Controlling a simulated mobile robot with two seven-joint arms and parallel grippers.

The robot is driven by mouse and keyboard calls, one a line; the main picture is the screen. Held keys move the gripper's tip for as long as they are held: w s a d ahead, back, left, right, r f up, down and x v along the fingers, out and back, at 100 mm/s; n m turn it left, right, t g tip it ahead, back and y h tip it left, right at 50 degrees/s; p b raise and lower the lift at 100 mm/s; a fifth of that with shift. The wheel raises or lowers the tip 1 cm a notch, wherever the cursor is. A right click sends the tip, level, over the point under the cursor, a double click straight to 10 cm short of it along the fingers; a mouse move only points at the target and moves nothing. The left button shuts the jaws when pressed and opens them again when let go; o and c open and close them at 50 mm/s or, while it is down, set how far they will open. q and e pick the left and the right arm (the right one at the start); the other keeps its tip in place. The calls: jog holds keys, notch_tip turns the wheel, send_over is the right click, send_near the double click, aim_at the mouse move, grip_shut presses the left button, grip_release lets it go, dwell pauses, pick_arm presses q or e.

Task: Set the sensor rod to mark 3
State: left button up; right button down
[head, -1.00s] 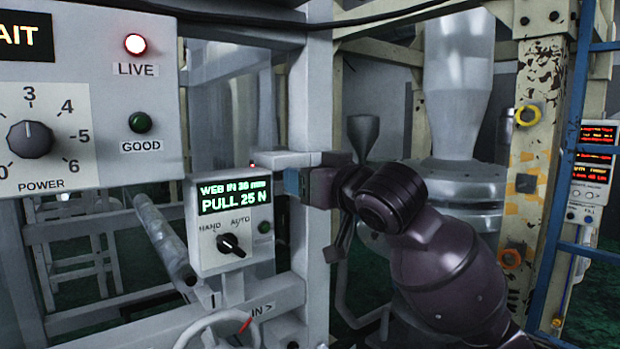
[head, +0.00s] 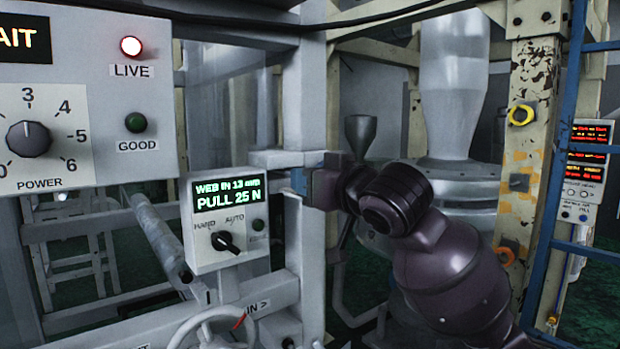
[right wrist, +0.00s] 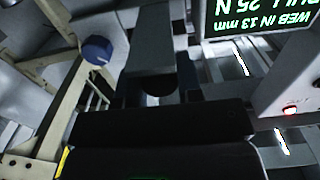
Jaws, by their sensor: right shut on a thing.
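A pale grey horizontal bar (head: 278,158), which looks like the sensor rod, runs in front of the grey post to my right gripper (head: 308,172). That gripper is shut on its end, and the contact is partly hidden by the fingers. In the right wrist view a grey piece (right wrist: 160,85) sits between the dark fingers (right wrist: 155,65). The display box (head: 230,222) below left reads WEB IN 13 mm and PULL 25 N; its text shows upside down in the right wrist view (right wrist: 262,30). No numbered marks on the rod are readable. My left gripper is not in view.
The selector knob (head: 226,242) on the box and a handwheel (head: 215,330) below lie left of my arm. A blue knob (right wrist: 97,50) shows beside the fingers. The power panel (head: 90,110) is upper left. A yellowish column (head: 530,150) and blue ladder (head: 562,180) stand right.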

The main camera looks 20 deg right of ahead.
jog(key=c, duration=0.8)
grip_release()
jog(key=shift+w, duration=0.15)
pick_arm(q)
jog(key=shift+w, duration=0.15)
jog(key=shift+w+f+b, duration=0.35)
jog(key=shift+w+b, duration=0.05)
jog(key=shift+b, duration=0.55)
pick_arm(e)
jog(key=v, duration=1.1)
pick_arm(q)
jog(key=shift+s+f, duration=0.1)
